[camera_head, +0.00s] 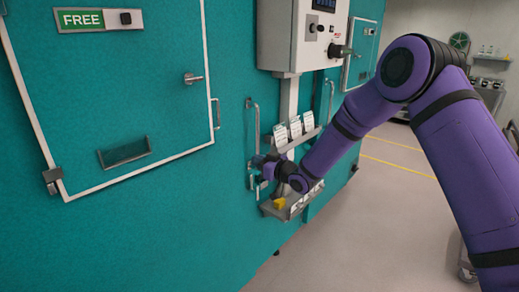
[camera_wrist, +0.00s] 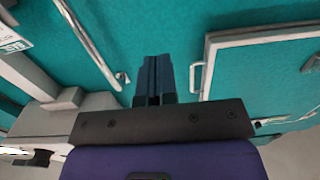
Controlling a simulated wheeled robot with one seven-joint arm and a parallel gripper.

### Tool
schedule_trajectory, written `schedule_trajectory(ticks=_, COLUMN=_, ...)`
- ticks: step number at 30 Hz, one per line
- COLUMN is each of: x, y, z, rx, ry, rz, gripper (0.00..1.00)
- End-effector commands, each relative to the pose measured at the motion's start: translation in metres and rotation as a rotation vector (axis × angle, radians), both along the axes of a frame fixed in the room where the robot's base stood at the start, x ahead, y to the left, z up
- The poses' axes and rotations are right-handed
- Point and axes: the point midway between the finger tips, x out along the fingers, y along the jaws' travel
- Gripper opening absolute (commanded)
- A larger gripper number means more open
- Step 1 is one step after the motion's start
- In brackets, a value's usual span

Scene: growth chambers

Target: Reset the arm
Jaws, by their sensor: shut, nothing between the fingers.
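My purple arm reaches from the right side of the head view toward the teal chamber wall (camera_head: 170,230). My gripper (camera_head: 254,170) is at the end of it, near a vertical metal handle (camera_head: 253,128) on the wall and above a small shelf. In the wrist view my gripper (camera_wrist: 157,62) has its two dark fingers together, with nothing between them. Teal wall lies beyond the fingertips. I cannot tell whether the fingers touch anything in the head view.
A chamber door with a FREE sign (camera_head: 82,20) is shut at left. A grey control box (camera_head: 300,35) hangs above the arm. A shelf (camera_head: 282,210) with a yellow item (camera_head: 279,203) sits below the gripper. Open floor (camera_head: 400,230) lies right.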

Motion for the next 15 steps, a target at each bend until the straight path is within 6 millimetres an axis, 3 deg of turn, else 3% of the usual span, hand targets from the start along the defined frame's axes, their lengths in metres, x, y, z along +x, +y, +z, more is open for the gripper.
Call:
schedule_trajectory(ticks=8, x=0.001, y=-0.055, z=0.069, rx=-0.167, ry=0.036, rz=-0.145, gripper=0.0)
schedule_trajectory(ticks=15, x=-0.02, y=-0.12, z=0.129, rx=-0.319, ry=0.112, rz=-0.308, gripper=0.0)
